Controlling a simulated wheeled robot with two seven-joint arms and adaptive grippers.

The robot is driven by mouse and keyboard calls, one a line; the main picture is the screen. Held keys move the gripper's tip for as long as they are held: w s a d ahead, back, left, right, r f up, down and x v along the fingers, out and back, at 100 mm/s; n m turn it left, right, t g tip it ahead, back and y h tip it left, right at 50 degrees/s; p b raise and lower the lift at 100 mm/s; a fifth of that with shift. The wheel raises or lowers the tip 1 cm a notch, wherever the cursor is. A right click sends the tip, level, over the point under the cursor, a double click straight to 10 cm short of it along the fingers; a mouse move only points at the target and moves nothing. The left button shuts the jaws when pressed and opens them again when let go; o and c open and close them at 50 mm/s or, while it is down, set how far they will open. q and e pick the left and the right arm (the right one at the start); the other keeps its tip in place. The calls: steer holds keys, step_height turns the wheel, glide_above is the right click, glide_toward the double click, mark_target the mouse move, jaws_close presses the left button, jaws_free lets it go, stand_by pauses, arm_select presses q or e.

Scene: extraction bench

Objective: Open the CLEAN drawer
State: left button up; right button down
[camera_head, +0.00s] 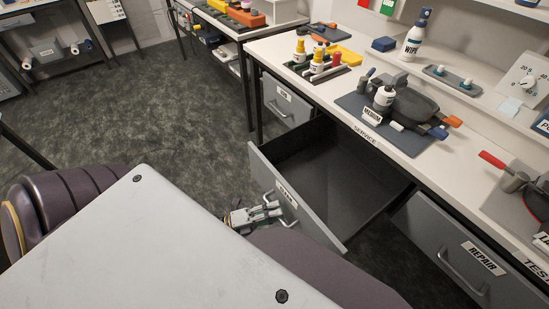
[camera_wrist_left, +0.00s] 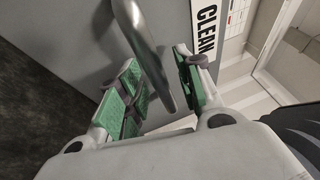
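The CLEAN drawer (camera_head: 335,180) stands pulled well out of the bench in the head view, its dark inside empty. Its grey front shows in the left wrist view with the CLEAN label (camera_wrist_left: 206,30) and the curved metal handle (camera_wrist_left: 148,45). My left gripper (camera_head: 265,215) is at the handle on the outer face of the front. In the left wrist view, the left gripper's green-padded fingers (camera_wrist_left: 162,88) stand apart on either side of the handle, with gaps showing. My right gripper is not in view.
The REPAIR drawer (camera_head: 463,257) is to the right, and another closed grey drawer (camera_head: 287,102) is to the left. The white bench top (camera_head: 400,145) carries bottles, trays and tools. Dark floor (camera_head: 130,110) lies open to the left of the drawer.

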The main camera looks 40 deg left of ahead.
arm_select(q)
steer(key=v, duration=1.2)
steer(key=shift+w+d+f, duration=0.1)
stand_by(0.6)
